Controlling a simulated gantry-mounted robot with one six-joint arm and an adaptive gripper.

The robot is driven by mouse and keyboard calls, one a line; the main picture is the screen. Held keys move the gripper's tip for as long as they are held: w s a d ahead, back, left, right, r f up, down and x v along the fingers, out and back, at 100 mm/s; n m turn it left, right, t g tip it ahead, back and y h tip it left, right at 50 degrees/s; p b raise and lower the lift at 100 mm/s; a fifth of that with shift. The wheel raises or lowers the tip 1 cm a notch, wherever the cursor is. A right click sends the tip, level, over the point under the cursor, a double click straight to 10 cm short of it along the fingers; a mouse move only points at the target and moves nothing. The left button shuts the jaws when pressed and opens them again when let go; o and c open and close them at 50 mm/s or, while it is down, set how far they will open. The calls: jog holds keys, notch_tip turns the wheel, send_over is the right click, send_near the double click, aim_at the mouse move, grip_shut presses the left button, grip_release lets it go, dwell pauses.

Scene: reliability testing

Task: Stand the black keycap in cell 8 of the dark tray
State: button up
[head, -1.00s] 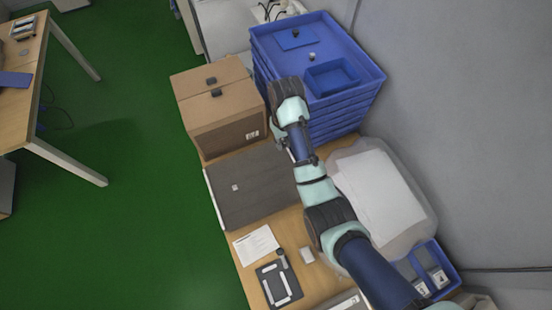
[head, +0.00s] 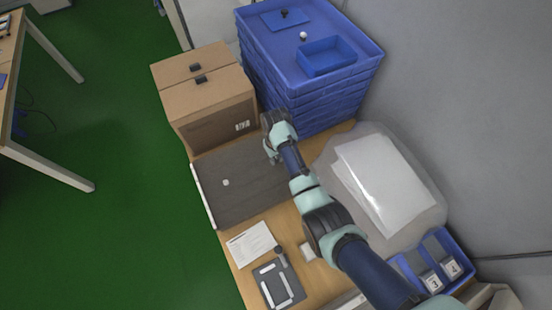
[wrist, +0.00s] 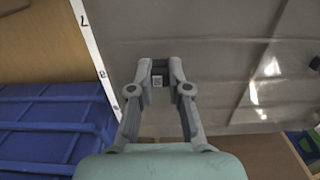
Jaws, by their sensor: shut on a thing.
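My gripper (head: 270,156) is over the far right part of the dark tray (head: 240,199). In the wrist view, my gripper (wrist: 159,72) is shut on a small dark thing with a pale square mark, which I take to be the black keycap (wrist: 157,81). The keycap is mostly hidden by the fingers, and its height above the tray cannot be told. The dark tray (wrist: 215,101) shows faint dividing lines and a white edge strip with small marks, one like a 7. A small pale piece (head: 226,182) sits on the tray, left of my gripper.
A cardboard box (head: 205,110) and a stack of blue trays (head: 310,90) stand beyond the tray. A clear bag with a white slab (head: 385,185) lies to the right. A paper sheet (head: 251,244) and a dark plate (head: 270,284) lie nearer.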

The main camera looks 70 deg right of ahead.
jog(key=shift+f, duration=0.3)
jog(key=o, duration=0.7)
notch_tip(320, 180, up, 12)
jog(key=p, duration=0.2)
jog(key=shift+r+p, duration=0.15)
jog(key=shift+p, duration=0.25)
